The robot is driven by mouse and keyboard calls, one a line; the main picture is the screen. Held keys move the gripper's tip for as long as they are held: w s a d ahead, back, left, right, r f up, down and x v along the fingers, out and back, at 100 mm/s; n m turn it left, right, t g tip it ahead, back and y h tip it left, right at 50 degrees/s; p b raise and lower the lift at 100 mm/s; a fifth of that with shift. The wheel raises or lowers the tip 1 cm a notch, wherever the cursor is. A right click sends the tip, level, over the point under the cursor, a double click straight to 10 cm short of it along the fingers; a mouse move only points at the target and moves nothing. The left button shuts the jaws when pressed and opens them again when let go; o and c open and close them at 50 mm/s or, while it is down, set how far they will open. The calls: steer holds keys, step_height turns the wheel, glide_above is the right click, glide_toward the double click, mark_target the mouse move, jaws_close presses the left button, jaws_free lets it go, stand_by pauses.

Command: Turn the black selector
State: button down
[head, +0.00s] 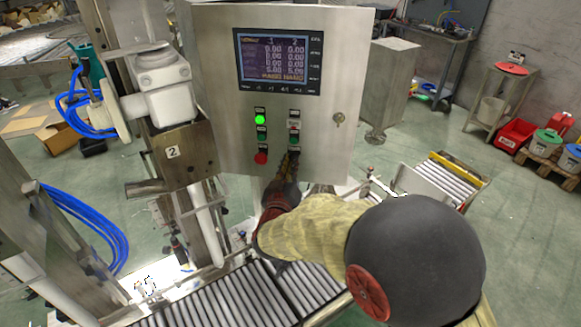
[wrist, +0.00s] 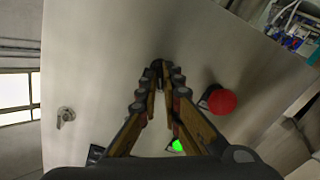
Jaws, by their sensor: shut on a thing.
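The black selector (head: 293,150) is at the bottom of the right column of controls on the steel control panel (head: 230,150). In the head view my gripper (head: 290,160) reaches up to it from below and covers most of it. In the wrist view the fingertips of my gripper (wrist: 158,72) close in on a small dark part at the panel face, the black selector (wrist: 157,64). My gripper is shut on it. The selector's exact angle is hidden by the fingers.
A key lock (head: 338,118) is at the right. A roller conveyor (head: 215,300) runs below the panel.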

steer(key=m+b, duration=0.2)
steer(key=m, duration=0.2)
steer(key=shift+d+m+b, duration=0.15)
steer(key=shift+m+b, duration=0.25)
stand_by(0.4)
steer(key=c, duration=2)
jaws_free()
steer(key=shift+s, duration=0.1)
steer(key=s, duration=0.4)
steer(key=s+a, duration=0.1)
steer(key=s, duration=0.2)
steer(key=s+a, duration=0.1)
steer(key=s, duration=0.3)
steer(key=shift+s, duration=0.35)
steer(key=shift+m, duration=0.3)
